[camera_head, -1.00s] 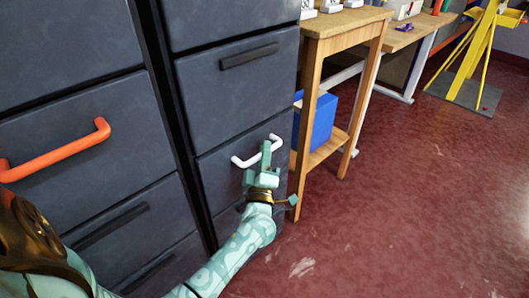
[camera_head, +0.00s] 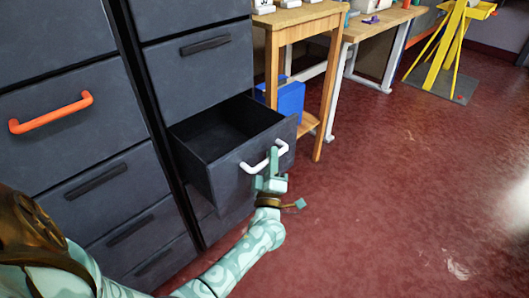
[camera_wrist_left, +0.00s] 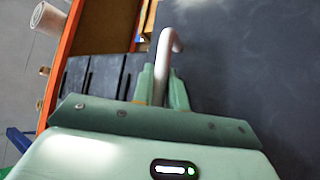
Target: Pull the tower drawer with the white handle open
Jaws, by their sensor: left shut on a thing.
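The tower drawer (camera_head: 229,180) with the white handle (camera_head: 252,169) stands pulled out of the dark grey tower, and its empty inside shows from above. My left gripper (camera_head: 271,170) is shut on the white handle, near the handle's right part. In the left wrist view the white handle (camera_wrist_left: 166,60) runs between the two green fingers (camera_wrist_left: 162,85), with the dark drawer front behind it. My right gripper is not in view.
A dark cabinet with an orange handle (camera_head: 50,112) stands to the left. A wooden table (camera_head: 300,18) with a blue box (camera_head: 290,99) under it stands close to the right of the tower. The red floor (camera_head: 400,200) to the right is clear.

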